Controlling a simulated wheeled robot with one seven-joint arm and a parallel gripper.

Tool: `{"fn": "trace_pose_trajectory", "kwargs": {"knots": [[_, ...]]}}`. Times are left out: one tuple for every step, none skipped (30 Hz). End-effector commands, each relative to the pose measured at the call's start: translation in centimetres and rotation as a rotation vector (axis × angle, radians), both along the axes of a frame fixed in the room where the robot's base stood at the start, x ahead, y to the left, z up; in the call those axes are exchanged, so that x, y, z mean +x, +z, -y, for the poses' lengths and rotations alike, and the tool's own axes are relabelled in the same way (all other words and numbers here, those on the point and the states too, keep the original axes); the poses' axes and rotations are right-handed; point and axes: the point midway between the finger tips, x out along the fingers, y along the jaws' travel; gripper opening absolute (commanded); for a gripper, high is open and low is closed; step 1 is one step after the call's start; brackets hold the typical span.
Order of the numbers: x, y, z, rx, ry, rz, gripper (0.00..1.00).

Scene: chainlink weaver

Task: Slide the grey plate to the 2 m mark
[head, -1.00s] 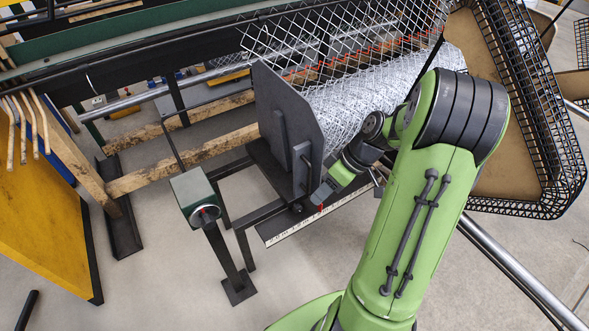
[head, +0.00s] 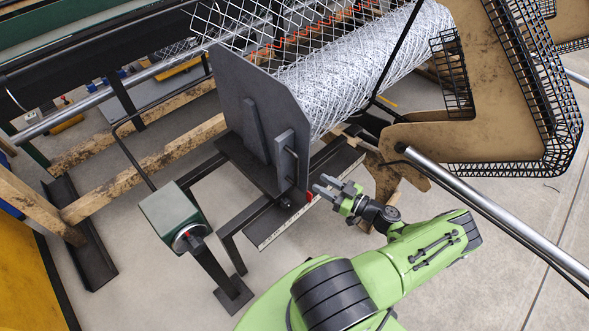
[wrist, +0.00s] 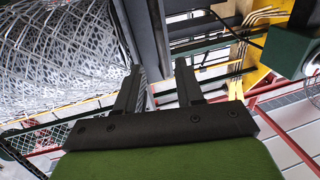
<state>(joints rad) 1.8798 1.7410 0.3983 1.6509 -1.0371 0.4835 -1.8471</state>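The grey plate (head: 250,108) stands upright at the near end of the chainlink roll (head: 365,65). An upright grey handle (head: 285,157) is on its face. A red pointer (head: 309,196) shows at its foot, beside the marked scale strip (head: 285,222); the numbers are too small to read. My gripper (head: 323,186) is to the right of the handle, apart from it, fingers pointing left toward the plate. In the wrist view my gripper (wrist: 159,80) is open with its two fingers spread, and grey upright parts show beyond them.
A green-grey box on a post (head: 172,215) stands left of the scale. A steel rail (head: 490,215) runs along the right, below a brown panel with black mesh edging (head: 480,130). Timber beams (head: 150,170) lie behind. Floor between the post and my arm is clear.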

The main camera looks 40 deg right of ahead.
Motion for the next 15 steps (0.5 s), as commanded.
{"fn": "trace_pose_trajectory", "kwargs": {"knots": [[1.3, 0.0, -0.4, 0.002, 0.005, 0.002, 0.37], [2.0, -0.1, -0.6, 0.002, 0.006, 0.002, 0.37], [3.0, -0.1, -0.9, 0.002, 0.005, 0.002, 0.37], [3.8, -0.1, -1.0, 0.002, 0.005, 0.001, 0.37], [4.6, -0.1, -1.2, 0.002, 0.005, 0.002, 0.37], [5.5, -0.1, -1.4, 0.003, 0.005, 0.000, 0.37], [6.2, -0.1, -1.6, 0.002, 0.005, 0.002, 0.37], [6.9, -0.1, -1.7, 0.002, 0.005, 0.001, 0.37], [7.7, -0.1, -1.9, 0.002, 0.005, 0.000, 0.37], [8.2, -0.1, -2.0, 0.002, 0.005, 0.001, 0.37], [8.7, -0.1, -2.1, 0.002, 0.004, 0.000, 0.37], [9.2, -0.2, -2.2, 0.003, 0.004, -0.002, 0.37], [9.6, -0.1, -2.3, 0.003, 0.004, -0.001, 0.37], [9.8, -0.1, -2.3, 0.003, 0.003, -0.001, 0.37], [10.1, -0.1, -2.4, 0.003, 0.002, -0.002, 0.37]]}}
